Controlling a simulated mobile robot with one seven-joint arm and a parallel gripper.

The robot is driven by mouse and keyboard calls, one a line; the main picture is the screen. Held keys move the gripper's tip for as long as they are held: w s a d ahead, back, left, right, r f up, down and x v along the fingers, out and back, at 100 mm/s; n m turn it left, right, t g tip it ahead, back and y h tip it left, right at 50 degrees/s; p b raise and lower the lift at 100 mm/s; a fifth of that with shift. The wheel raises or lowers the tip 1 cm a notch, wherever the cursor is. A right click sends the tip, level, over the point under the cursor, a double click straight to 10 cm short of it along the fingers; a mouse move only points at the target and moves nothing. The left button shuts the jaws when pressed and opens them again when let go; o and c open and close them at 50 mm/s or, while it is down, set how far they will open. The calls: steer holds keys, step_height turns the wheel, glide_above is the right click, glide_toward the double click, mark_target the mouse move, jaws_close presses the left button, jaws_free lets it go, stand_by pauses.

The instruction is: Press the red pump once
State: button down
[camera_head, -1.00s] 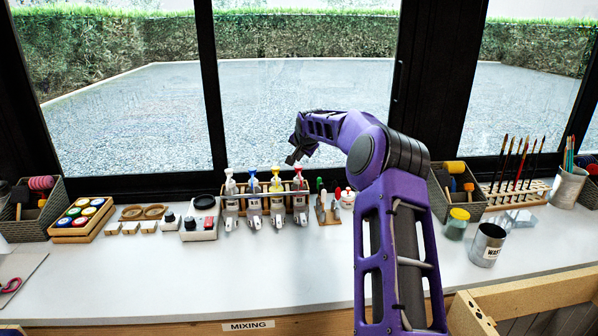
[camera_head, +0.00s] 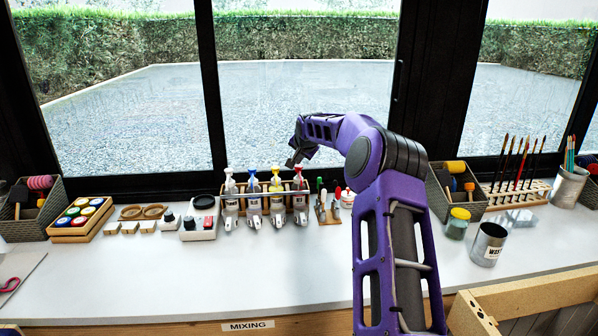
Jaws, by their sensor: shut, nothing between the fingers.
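The red pump (camera_head: 298,179) tops the rightmost bottle (camera_head: 300,203) in a wooden rack at the back of the white counter. My gripper (camera_head: 291,163) is shut and empty, pointing down just above the red pump's head. It covers part of the pump's top, so I cannot tell whether they touch. To the left in the same row stand bottles with a yellow pump (camera_head: 276,180), a blue pump (camera_head: 253,181) and a white pump (camera_head: 230,182).
Small tools in a wooden stand (camera_head: 327,207) are right of the rack. A yellow-lidded jar (camera_head: 457,222) and a metal can (camera_head: 487,244) stand further right. The counter's front is clear; windows rise behind.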

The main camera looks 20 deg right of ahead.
mark_target(298, 168)
steer(key=shift+f+b, duration=0.55)
steer(key=shift+f, duration=0.3)
stand_by(0.4)
steer(key=shift+r, duration=0.1)
steer(key=shift+r+p, duration=0.95)
steer(key=shift+r, duration=0.4)
step_height(298, 168, up, 6)
steer(key=p, duration=0.3)
steer(key=shift+p, duration=0.35)
